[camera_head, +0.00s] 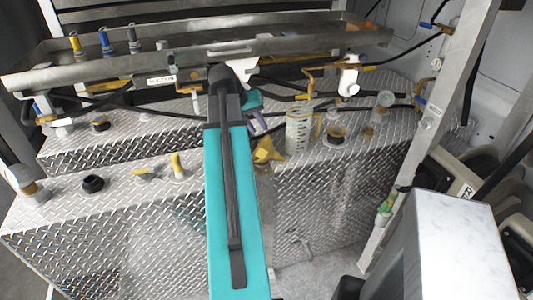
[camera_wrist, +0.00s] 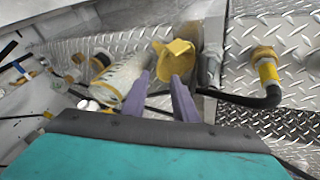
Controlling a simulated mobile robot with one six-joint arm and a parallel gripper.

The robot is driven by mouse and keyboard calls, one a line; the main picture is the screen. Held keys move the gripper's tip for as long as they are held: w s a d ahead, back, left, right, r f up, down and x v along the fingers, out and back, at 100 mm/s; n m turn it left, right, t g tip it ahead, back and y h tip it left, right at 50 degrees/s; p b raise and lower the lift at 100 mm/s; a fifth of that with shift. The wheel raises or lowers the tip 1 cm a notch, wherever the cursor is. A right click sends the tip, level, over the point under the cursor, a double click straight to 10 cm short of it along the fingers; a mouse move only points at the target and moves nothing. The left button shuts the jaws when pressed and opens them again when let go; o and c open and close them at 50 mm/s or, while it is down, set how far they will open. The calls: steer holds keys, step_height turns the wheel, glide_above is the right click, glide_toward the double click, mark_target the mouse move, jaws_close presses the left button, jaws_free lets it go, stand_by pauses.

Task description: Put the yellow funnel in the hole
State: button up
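The yellow funnel (camera_head: 265,152) is near the front edge of the diamond-plate tank top, just left of the clear jug and close to my gripper. In the wrist view the funnel (camera_wrist: 176,52) shows at and beyond my fingertips. My gripper (camera_head: 258,126) has purple fingers, which stand apart in the wrist view (camera_wrist: 160,78). I cannot tell whether they touch the funnel. A black ring-shaped opening (camera_head: 93,184) is on the left tank top; the frames do not show clearly which hole is the task's.
The clear measuring jug (camera_head: 299,132) stands right beside the funnel. Brown-capped fittings (camera_head: 337,131) lie right of it, and yellow valves (camera_head: 177,165) stand on the left tank top. Black hoses and a metal tray (camera_head: 200,58) run behind. A slanted metal post (camera_head: 425,125) rises at right.

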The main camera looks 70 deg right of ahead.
steer(key=shift+w+f, duration=0.1)
steer(key=shift+x, duration=0.75)
steer(key=p, duration=0.2)
glide_toward(274, 150)
steer(key=shift+w+d+f, duration=0.1)
steer(key=shift+w, duration=0.2)
steer(key=shift+p+x, duration=1.1)
steer(key=shift+x, duration=1.5)
steer(key=shift+s, duration=0.1)
jaws_close()
